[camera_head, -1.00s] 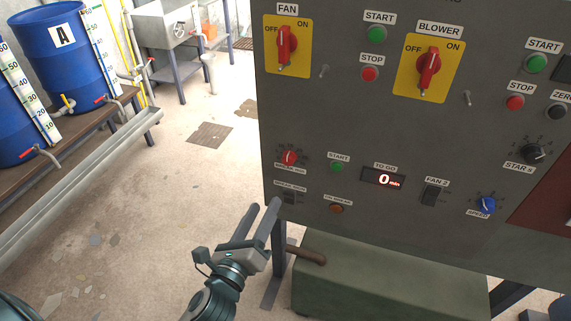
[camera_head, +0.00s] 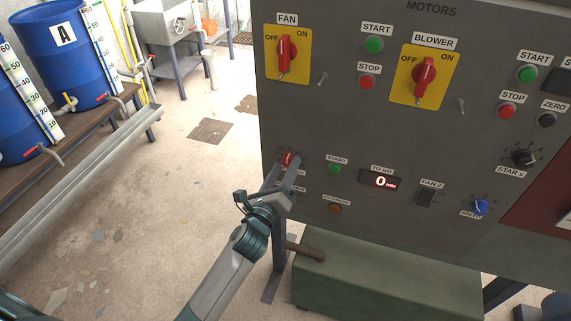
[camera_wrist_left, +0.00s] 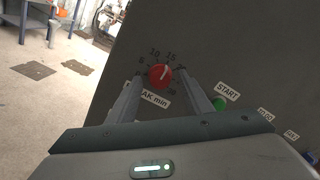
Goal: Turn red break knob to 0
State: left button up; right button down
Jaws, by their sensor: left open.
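The red break knob (camera_head: 288,158) is at the lower left of the grey control panel. In the left wrist view the knob (camera_wrist_left: 160,78) sits in a dial with numbers around it, and its white mark points up and slightly right, roughly toward 15. My left gripper (camera_head: 284,166) is open just in front of the panel, its fingers pointing at the knob. In the left wrist view one finger is on each side of the knob, with gaps. I cannot tell how far the fingertips are from the panel. My right gripper is not in view.
The green START button (camera_head: 335,169) is just right of the gripper, with the TO GO display (camera_head: 381,181) further right. A brown handle (camera_head: 306,251) and a green housing (camera_head: 390,280) lie below the panel. Blue barrels (camera_head: 58,50) stand at the left; open floor lies between.

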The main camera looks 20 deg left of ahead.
pick_arm(q)
jog(key=shift+w, duration=0.5)
jog(key=c, duration=1.1)
jog(key=shift+o, duration=0.2)
